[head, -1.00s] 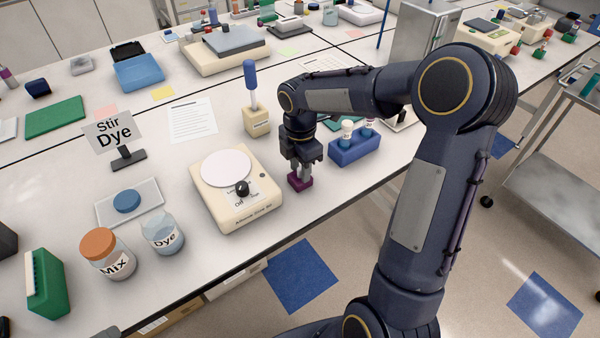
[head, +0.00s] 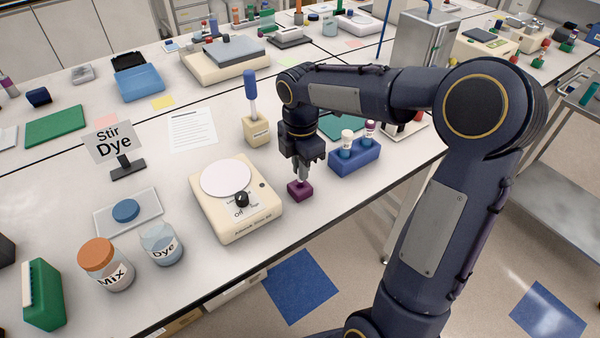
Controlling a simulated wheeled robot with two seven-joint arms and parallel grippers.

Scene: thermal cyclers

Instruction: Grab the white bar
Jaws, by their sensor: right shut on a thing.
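My right gripper (head: 303,175) is above a small purple block (head: 300,190) at the table's front edge, right of the stirrer. Its fingers are shut and point down, with their tips just over or at the top of the block. The white bar is too small and too hidden by the fingers to make out clearly; the shut fingers hold something thin at the block's top, which fits the bar. My left gripper is not in view.
The cream stirrer (head: 237,205) stands close on the left. A blue vial rack (head: 355,160) stands close on the right. A cream holder with a blue-handled tool (head: 257,130) is behind. Jars labelled Mix (head: 106,264) and Dye (head: 162,244) stand front left.

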